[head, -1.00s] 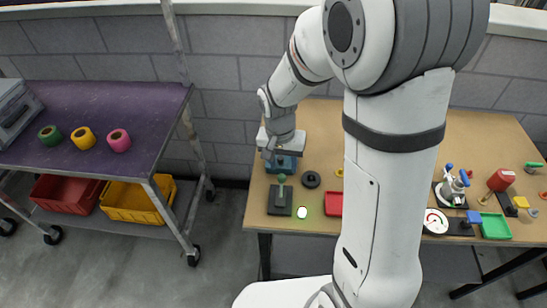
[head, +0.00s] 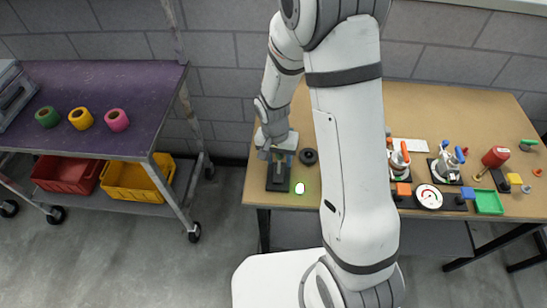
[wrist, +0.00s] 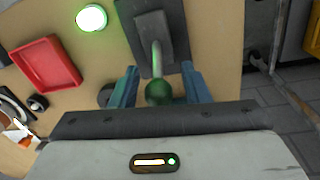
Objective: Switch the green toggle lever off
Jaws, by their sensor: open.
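The green toggle lever (wrist: 158,92) shows in the wrist view as a grey-green stem with a dark green ball at its end, on a dark base plate (wrist: 150,22). The ball lies between the two blue fingers of my gripper (wrist: 158,88), with a gap on each side. My gripper is open. In the head view the dark base (head: 278,182) stands at the table's left front, and my gripper (head: 280,157) is over its back part. The lever itself is mostly hidden there. A glowing lamp with a green rim (head: 299,188) sits right of the base.
A black round knob (head: 308,157) is close right of my gripper. A red tray (wrist: 47,63) lies beyond the lamp in the wrist view. Several devices and a green tray (head: 489,202) fill the table's right. A purple cart (head: 110,90) stands to the left.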

